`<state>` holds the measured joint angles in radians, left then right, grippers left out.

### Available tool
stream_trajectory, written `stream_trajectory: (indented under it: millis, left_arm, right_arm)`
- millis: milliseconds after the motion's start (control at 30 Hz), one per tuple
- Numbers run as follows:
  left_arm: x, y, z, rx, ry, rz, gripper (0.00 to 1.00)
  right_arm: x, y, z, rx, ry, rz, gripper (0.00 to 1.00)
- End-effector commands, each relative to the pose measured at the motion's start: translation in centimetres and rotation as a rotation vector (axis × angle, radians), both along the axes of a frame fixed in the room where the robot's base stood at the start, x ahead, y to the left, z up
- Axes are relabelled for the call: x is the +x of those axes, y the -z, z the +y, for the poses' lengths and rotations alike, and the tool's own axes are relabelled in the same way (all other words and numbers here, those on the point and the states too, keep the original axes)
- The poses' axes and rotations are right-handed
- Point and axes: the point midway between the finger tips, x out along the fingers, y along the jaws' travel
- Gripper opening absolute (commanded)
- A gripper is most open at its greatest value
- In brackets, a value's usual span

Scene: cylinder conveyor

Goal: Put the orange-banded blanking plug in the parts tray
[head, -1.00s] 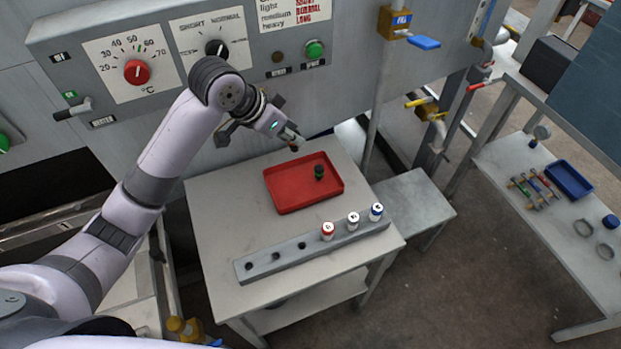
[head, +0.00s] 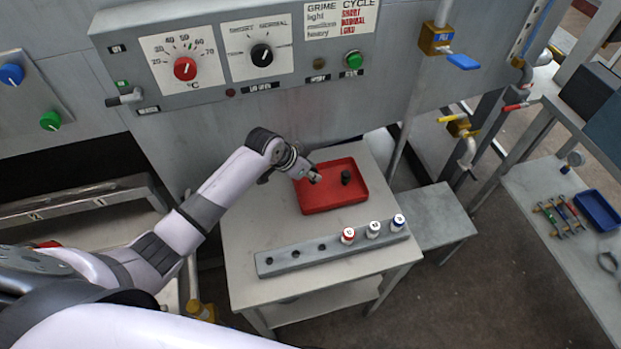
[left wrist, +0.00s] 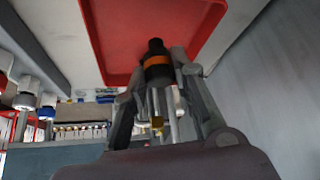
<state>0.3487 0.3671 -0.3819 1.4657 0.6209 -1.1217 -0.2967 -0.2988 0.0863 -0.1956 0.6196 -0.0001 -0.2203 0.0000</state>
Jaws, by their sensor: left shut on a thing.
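My left gripper (head: 313,179) hangs over the left part of the red tray (head: 331,205) in the head view. In the left wrist view the gripper (left wrist: 158,76) is shut on the orange-banded blanking plug (left wrist: 157,72), a black cylinder with an orange band. The red tray (left wrist: 110,45) fills the view behind the plug; whether the plug touches it I cannot tell. In the head view the held plug is too small to make out. My right gripper is not in view.
A grey rack (head: 290,257) with empty holes lies in front of the tray, holding a red-topped (head: 348,235), a white-topped (head: 373,229) and a blue-topped vial (head: 398,222). A control panel (head: 215,50) rises behind. A blue tray (head: 598,211) sits on the right bench.

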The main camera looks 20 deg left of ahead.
Motion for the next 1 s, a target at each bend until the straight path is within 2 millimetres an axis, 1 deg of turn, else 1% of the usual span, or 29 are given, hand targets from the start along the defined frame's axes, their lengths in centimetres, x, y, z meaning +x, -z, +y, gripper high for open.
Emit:
stream_trajectory:
  millis: [200, 300, 533, 700, 733, 1000]
  left_arm:
    - [-0.1, 2.9, 0.0, 0.0, -0.002, 0.004, 0.0]
    - [-0.1, 3.8, 0.0, -0.001, 0.0, 0.002, 0.0]
    - [0.0, 3.9, 0.0, 0.0, 0.0, 0.0, 0.0]
    - [0.0, 4.4, 0.0, 0.001, 0.0, 0.001, 0.0]
    - [-0.1, 4.4, 0.0, 0.001, 0.0, 0.001, 0.25]
    - [0.0, 4.3, 0.0, 0.001, 0.0, 0.001, 0.43]
  right_arm:
    - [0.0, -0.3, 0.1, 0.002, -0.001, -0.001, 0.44]
    - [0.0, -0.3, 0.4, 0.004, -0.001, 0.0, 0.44]
    - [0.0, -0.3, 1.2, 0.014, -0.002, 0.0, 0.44]
    - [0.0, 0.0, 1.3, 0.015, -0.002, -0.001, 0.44]
    - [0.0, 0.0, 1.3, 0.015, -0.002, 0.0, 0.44]
    - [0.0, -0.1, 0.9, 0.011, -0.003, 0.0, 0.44]
